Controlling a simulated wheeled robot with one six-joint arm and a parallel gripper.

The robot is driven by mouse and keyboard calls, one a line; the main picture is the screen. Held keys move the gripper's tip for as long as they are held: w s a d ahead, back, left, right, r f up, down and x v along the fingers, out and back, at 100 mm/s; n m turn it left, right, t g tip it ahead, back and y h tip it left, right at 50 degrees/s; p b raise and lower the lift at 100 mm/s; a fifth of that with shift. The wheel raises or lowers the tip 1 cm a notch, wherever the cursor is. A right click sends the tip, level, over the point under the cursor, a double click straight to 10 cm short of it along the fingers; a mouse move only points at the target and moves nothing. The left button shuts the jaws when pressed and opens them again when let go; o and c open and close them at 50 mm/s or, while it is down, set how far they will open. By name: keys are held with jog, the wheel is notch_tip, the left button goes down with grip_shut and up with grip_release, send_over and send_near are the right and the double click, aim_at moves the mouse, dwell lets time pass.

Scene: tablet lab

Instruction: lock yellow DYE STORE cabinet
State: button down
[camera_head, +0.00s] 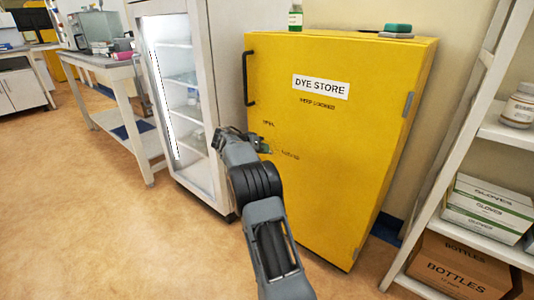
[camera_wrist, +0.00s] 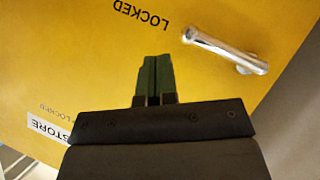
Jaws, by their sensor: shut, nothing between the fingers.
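The yellow DYE STORE cabinet (camera_head: 345,150) stands in the middle of the head view with its door closed. Its front bears a DYE STORE sign and a black vertical handle at the upper left. A silver lever (camera_wrist: 225,50) shows on the door in the wrist view, right of my gripper (camera_wrist: 153,80). One lever end lies near the word LOCKED (camera_wrist: 140,19). My gripper's green fingers are shut and empty, apart from the lever in that picture; contact with the door cannot be told. In the head view my gripper (camera_head: 263,146) is before the door's left part and hides the lever.
A glass-door fridge (camera_head: 182,100) stands close on the cabinet's left. A white shelf rack with glove boxes (camera_head: 490,205) and a bottles carton (camera_head: 450,268) is on the right. A green bottle (camera_head: 296,18) stands on the cabinet. Floor at left is clear.

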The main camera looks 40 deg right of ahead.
jog(key=shift+s+a+r, duration=0.3)
jog(key=shift+a+r, duration=0.15)
jog(key=shift+a, duration=0.2)
jog(key=shift+s+a+r, duration=0.25)
jog(key=shift+a+r, duration=0.25)
jog(key=shift+a, duration=0.15)
jog(key=shift+s+a+r, duration=0.3)
jog(key=shift+a+r, duration=0.15)
jog(key=shift+a, duration=0.2)
jog(key=s+a+r+n+t+y+p, duration=0.1)
jog(key=s+a+r+p, duration=0.15)
jog(key=r+p, duration=0.25)
jog(key=s+a+r+n+y+p, duration=0.1)
jog(key=a+r+n+p, duration=0.1)
jog(key=a+r+p, duration=0.3)
jog(key=s+a+r+n+t+y+p, duration=0.1)
jog(key=s+a+r+n+y+p, duration=0.3)
jog(key=s+a+r+p, duration=0.6)
jog(key=s+a+r+n+t+y+p, duration=0.2)
jog(key=s+a+r+n+y+p, duration=0.3)
jog(key=p, duration=1.5)
jog(key=s+a+r+y, duration=0.1)
jog(key=s+a+r, duration=0.4)
jog(key=s+r, duration=0.4)
jog(key=shift+s+r+t, duration=0.3)
jog(key=shift+s, duration=0.3)
jog(key=shift+a, duration=0.1)
